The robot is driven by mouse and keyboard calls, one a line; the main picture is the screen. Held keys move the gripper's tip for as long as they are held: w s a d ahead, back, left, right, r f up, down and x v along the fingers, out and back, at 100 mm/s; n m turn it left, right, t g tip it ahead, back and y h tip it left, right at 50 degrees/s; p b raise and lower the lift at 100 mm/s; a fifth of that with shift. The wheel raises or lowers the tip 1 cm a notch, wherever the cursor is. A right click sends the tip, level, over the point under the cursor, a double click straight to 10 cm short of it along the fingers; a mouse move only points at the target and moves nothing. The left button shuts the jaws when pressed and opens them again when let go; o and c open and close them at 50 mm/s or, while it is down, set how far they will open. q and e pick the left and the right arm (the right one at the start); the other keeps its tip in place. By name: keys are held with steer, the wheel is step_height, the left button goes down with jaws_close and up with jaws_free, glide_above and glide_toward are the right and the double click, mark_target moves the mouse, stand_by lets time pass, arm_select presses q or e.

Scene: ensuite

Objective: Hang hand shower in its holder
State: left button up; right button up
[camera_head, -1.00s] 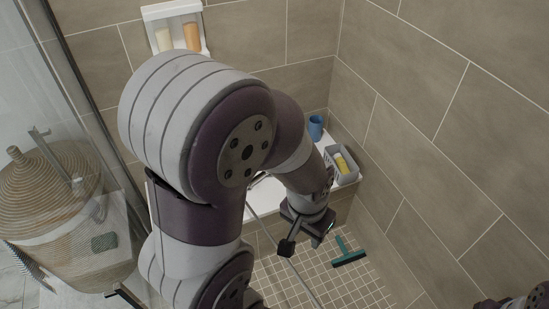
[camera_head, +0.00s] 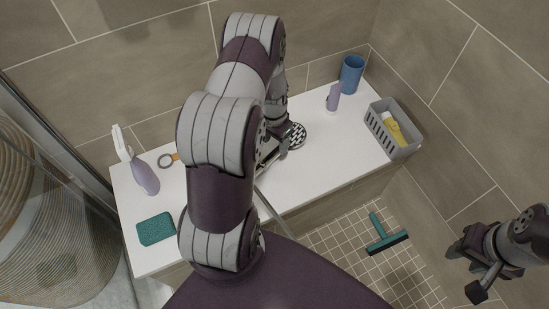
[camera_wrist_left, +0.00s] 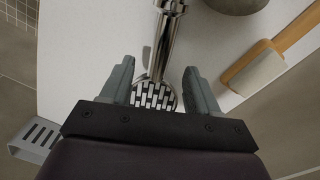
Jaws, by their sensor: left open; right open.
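The hand shower lies on the white bench (camera_head: 340,150). Its round head (camera_head: 298,134) has a black-and-white checkered look and shows beside my left gripper (camera_head: 278,150). In the left wrist view, its chrome handle (camera_wrist_left: 168,35) runs up from the round head (camera_wrist_left: 154,96). My left gripper's fingers (camera_wrist_left: 158,72) are open on either side of the shower, with gaps visible at both sides. My left arm hides part of the bench. My right gripper (camera_head: 464,272) is open and empty at the lower right, above the floor. I cannot make out the holder.
A spray bottle (camera_head: 144,175), green sponge (camera_head: 156,229), lilac bottle (camera_head: 333,97), blue cup (camera_head: 352,74) and grey basket (camera_head: 392,133) stand on the bench. A wooden-handled brush (camera_wrist_left: 270,62) lies right of the shower in the wrist view. A squeegee (camera_head: 388,243) lies on the floor.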

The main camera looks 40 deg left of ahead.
mark_target(275, 151)
arm_select(q)
steer(key=shift+w+a+f, duration=0.15)
steer(key=shift+w+f, duration=0.05)
steer(key=shift+f, duration=0.5)
steer(key=f, duration=0.1)
steer(key=f+b, duration=0.2)
steer(key=f, duration=0.1)
steer(key=shift+s+d, duration=0.2)
steer(key=shift+s, duration=0.05)
jaws_close()
steer(key=shift+r, duration=0.15)
